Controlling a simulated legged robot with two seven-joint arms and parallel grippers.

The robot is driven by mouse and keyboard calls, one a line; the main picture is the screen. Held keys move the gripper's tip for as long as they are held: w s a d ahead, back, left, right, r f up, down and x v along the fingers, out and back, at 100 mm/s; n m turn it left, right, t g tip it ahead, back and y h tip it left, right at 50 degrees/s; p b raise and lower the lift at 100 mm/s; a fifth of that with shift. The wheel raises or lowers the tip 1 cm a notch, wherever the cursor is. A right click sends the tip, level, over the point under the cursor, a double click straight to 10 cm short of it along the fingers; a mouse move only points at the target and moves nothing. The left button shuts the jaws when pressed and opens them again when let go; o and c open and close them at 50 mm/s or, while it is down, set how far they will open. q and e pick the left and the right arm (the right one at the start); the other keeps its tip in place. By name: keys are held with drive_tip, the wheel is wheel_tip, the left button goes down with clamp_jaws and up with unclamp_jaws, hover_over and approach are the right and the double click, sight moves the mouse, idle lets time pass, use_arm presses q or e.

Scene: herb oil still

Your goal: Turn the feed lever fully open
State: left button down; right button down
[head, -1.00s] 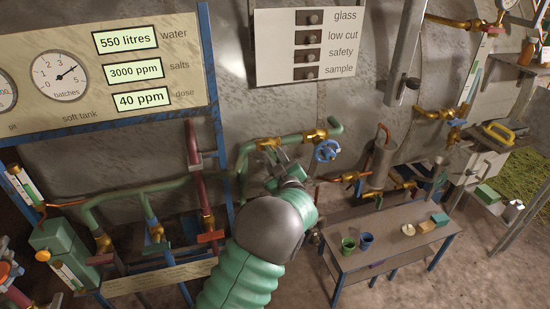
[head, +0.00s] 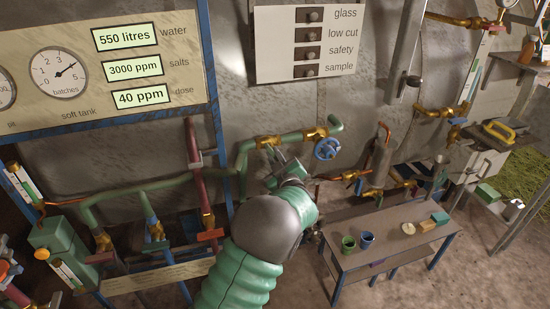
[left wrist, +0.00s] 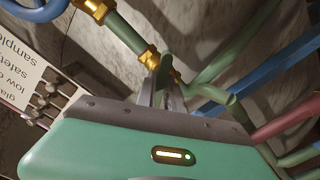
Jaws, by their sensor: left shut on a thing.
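The feed lever is a short green handle (left wrist: 164,72) at a brass valve fitting (left wrist: 149,57) in the left wrist view. In the head view this brass valve (head: 268,142) sits on the green pipe (head: 243,160), and the lever is mostly hidden by my gripper. My left gripper (head: 273,161) is just below that valve, and its arm covers the view below. In the left wrist view my left gripper's fingers (left wrist: 163,92) are close together around the green handle, shut on it. The exact lever angle is hard to tell. My right gripper is not in view.
A blue handwheel (head: 327,149) and another brass fitting (head: 315,134) are close to the right of my gripper. A dark red pipe (head: 194,150) stands to the left. A low table (head: 350,262) with small cups is at lower right.

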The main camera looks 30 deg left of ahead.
use_arm(q)
drive_tip(key=n+b, duration=0.3)
drive_tip(key=b, duration=0.1)
drive_tip(key=n+b, duration=0.3)
drive_tip(key=b, duration=0.1)
drive_tip(key=f+n+b, duration=0.1)
drive_tip(key=n+b, duration=0.2)
drive_tip(key=b, duration=0.1)
drive_tip(key=shift+n, duration=0.3)
drive_tip(key=shift+r+n+b, duration=0.1)
drive_tip(key=shift+n+b, duration=1)
drive_tip(key=shift+b, duration=0.1)
drive_tip(key=c, duration=1.5)
unclamp_jaws()
drive_tip(key=shift+s, duration=0.1)
drive_tip(key=shift+o, duration=0.2)
drive_tip(key=shift+r, duration=0.15)
drive_tip(key=shift+r, duration=0.1)
drive_tip(key=v, duration=1.6)
drive_tip(key=shift+s+d+p, duration=0.15)
drive_tip(key=shift+d+p, duration=0.2)
